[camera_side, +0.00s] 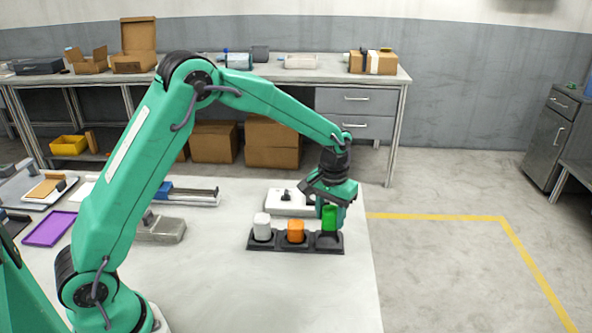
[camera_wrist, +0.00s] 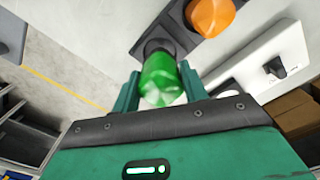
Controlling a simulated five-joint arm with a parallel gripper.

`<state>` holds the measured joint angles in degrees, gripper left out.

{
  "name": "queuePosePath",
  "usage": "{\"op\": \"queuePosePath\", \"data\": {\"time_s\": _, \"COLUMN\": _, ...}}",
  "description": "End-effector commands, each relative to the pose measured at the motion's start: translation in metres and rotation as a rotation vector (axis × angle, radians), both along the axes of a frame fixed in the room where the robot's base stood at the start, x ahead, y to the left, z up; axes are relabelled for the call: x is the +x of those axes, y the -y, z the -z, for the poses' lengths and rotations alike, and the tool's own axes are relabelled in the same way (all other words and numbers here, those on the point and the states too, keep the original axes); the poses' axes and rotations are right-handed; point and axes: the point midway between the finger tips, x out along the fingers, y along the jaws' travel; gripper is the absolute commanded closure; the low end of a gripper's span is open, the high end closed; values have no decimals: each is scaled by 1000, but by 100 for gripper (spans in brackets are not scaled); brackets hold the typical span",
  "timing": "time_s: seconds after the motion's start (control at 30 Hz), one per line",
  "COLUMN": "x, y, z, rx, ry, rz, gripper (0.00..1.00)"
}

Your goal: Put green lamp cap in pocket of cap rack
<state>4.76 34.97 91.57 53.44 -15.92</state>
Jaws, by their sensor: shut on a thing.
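The green lamp cap (camera_side: 329,217) is upright between the fingers of my gripper (camera_side: 333,208). It also shows in the wrist view (camera_wrist: 160,80), with a finger on each side. The dark cap rack (camera_side: 282,246) lies on the table, with a white cap (camera_side: 262,227) in its left pocket and an orange cap (camera_side: 295,231) in its middle pocket. The green cap is at the right pocket (camera_side: 328,240). Its lower end is at or just above that pocket; I cannot tell whether it touches. The orange cap also shows in the wrist view (camera_wrist: 211,15).
A white box with a black knob (camera_side: 287,199) stands just behind the rack, close to my gripper. A purple tray (camera_side: 49,228) and a grey metal block (camera_side: 160,230) lie to the left. The table in front of the rack is clear.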

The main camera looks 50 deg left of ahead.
Motion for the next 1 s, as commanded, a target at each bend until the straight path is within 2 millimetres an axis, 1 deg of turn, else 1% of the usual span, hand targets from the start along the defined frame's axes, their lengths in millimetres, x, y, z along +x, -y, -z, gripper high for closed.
{"op": "queuePosePath", "data": {"time_s": 0.17, "x": 0, "y": 0, "z": 5, "rx": 0, "ry": -2, "rz": 0, "gripper": 80}}
{"op": "queuePosePath", "data": {"time_s": 0.4, "x": -1, "y": 0, "z": 32, "rx": 0, "ry": -3, "rz": 0, "gripper": 80}}
{"op": "queuePosePath", "data": {"time_s": 0.5, "x": -1, "y": 1, "z": 38, "rx": 0, "ry": -1, "rz": 0, "gripper": 80}}
{"op": "queuePosePath", "data": {"time_s": 0.97, "x": 0, "y": 0, "z": 43, "rx": 0, "ry": -1, "rz": 0, "gripper": 80}}
{"op": "queuePosePath", "data": {"time_s": 1.0, "x": 0, "y": 0, "z": 43, "rx": 0, "ry": -1, "rz": 0, "gripper": 51}}
